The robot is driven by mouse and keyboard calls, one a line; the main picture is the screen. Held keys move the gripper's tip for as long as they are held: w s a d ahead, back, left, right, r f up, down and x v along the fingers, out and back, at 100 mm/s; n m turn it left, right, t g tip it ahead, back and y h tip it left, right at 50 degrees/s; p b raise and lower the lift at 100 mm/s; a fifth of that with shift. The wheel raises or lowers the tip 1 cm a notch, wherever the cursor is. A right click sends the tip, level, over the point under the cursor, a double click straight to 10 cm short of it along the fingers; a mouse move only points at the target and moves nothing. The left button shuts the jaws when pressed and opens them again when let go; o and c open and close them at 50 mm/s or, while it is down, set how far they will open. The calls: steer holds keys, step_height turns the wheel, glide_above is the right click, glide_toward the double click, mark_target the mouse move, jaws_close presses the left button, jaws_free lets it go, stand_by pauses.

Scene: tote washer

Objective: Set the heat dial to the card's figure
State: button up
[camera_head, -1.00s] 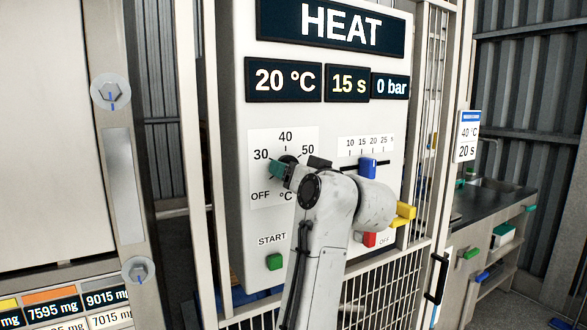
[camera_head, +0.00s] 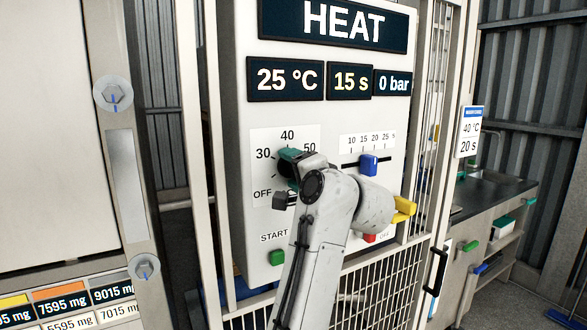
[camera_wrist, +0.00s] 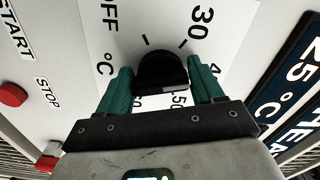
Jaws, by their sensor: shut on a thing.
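The black heat dial (camera_wrist: 160,72) sits on the white panel, on a scale marked OFF, 30, 40, 50 °C. My gripper (camera_wrist: 161,88) has its green fingers shut on either side of the dial. In the head view my gripper (camera_head: 287,160) and wrist cover much of the dial, and its exact pointer position is hidden. The heat display (camera_head: 285,79) reads 25 °C. The card (camera_head: 470,131) on the right reads 40 °C and 20 s.
A blue slider (camera_head: 368,165) on a seconds scale is close to the right of my wrist. A green START button (camera_head: 277,257) is below the dial. A yellow handle (camera_head: 404,208) juts out at the panel's right edge. Mesh fencing stands below.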

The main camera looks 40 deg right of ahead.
steer(key=shift+m, duration=1.6)
steer(key=o, duration=1)
steer(key=shift+c, duration=0.2)
steer(key=shift+s, duration=0.1)
steer(key=b+v, duration=0.1)
steer(key=v, duration=0.9)
steer(key=shift+s+b, duration=0.25)
steer(key=shift+b, duration=0.05)
steer(key=shift+a, duration=0.1)
